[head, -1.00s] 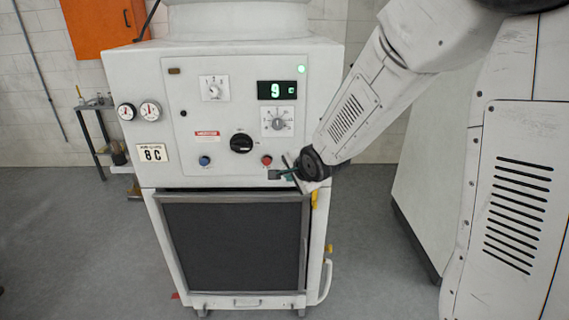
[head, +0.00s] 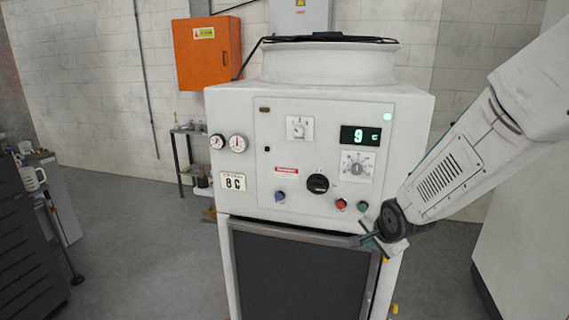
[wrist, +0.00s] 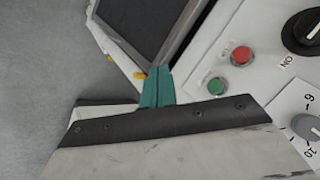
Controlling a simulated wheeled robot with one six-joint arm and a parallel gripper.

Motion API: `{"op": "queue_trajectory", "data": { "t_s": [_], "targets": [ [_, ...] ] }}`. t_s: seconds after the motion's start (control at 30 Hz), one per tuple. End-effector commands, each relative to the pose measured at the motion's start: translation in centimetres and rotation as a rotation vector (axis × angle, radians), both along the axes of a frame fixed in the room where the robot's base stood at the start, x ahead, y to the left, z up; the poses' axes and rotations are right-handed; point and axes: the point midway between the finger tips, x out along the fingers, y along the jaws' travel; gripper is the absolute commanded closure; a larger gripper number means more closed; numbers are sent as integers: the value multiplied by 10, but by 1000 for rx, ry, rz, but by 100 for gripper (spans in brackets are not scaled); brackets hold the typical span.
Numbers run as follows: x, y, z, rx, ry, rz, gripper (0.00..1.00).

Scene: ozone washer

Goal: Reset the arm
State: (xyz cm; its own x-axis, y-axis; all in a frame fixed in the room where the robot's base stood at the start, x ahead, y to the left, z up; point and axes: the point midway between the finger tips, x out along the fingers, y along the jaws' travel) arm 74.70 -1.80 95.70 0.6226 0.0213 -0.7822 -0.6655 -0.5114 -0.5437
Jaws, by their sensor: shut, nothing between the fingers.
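My gripper (head: 366,238) is at the lower right of the white washer (head: 245,110) in the head view, close to the top right corner of its dark front panel (head: 290,275). In the wrist view its teal fingers (wrist: 157,87) are together with nothing between them. A green button (wrist: 216,86) and a red button (wrist: 241,56) lie to the right of the fingertips there. I cannot tell whether the fingertips touch the machine.
An orange cabinet (head: 208,60) hangs on the wall behind. A small shelf stand (head: 186,160) is left of the washer. A dark drawer cabinet (head: 25,240) with a white mug (head: 32,179) is at far left. The floor between them is clear.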

Motion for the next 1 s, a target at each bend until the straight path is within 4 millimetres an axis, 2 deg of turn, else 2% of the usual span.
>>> {"op": "queue_trajectory", "data": {
  "t_s": [0.07,0.17,0.27,0.4,0.6,0.7,0.8,1.0],
  "targets": [
    [-26,-6,-7,-98,112,92,100],
    [-65,-13,-1,-211,252,235,100],
    [-110,-18,17,-295,382,397,100],
    [-178,-21,50,-358,526,633,100],
    [-267,-17,96,-374,621,911,100],
    [-301,-14,113,-373,618,983,100],
    [-319,-13,126,-381,584,987,100],
    [-327,-13,140,-417,507,960,100]
  ]
}}
